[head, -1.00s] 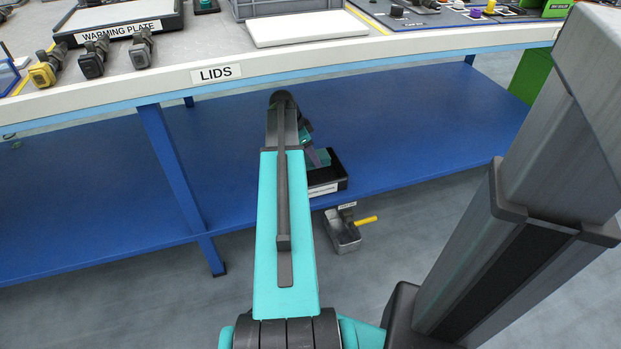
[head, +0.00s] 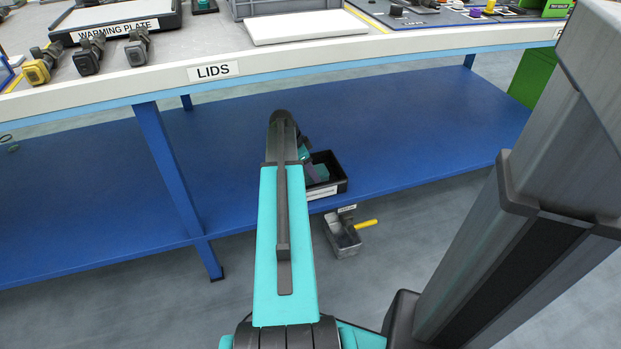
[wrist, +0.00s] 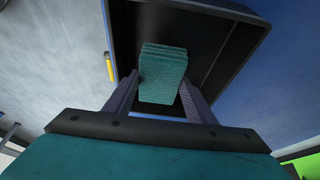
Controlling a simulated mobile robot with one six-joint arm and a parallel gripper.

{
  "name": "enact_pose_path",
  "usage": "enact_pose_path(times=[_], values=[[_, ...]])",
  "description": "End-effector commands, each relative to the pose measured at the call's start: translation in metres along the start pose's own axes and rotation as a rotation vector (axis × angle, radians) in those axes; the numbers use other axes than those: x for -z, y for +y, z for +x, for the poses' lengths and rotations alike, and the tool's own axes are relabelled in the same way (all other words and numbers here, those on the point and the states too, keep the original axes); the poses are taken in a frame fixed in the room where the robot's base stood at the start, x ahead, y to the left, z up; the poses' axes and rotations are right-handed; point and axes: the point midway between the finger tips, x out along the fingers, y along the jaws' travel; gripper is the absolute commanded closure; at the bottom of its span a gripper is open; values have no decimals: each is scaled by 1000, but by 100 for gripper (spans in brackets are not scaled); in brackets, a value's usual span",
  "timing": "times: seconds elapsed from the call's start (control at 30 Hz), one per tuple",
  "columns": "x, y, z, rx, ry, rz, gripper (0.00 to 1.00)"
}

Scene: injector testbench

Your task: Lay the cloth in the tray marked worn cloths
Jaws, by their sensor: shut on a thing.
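The cloth (wrist: 163,73) is a folded teal pad. In the wrist view it sits between the two fingers of my gripper (wrist: 162,88), which is shut on it. The black tray (wrist: 122,32) lies around and beyond the cloth in that view. In the head view the tray (head: 334,187) stands on the blue lower shelf near its front edge, with a white label on its front that is too small to read. A teal patch of the cloth (head: 320,173) shows inside the tray's outline. My forearm hides part of the tray. I cannot tell whether the cloth touches the tray floor.
The blue shelf (head: 420,130) is clear to the right of the tray. The bench top's front edge (head: 300,62), labelled LIDS, overhangs it. A blue leg (head: 175,175) stands to the left. A metal bin (head: 342,238) with a yellow handle is below the shelf edge.

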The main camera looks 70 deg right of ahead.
Motion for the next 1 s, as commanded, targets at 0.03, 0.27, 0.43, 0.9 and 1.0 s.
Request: enact_pose_path(times=[0.03,0.27,0.43,0.9,1.0], values=[[-4,0,10,-2,0,-1,71],[-13,0,31,0,0,-1,71],[-14,0,32,1,0,-1,71],[-16,0,34,0,0,-2,31],[-16,0,34,1,0,-2,31]])
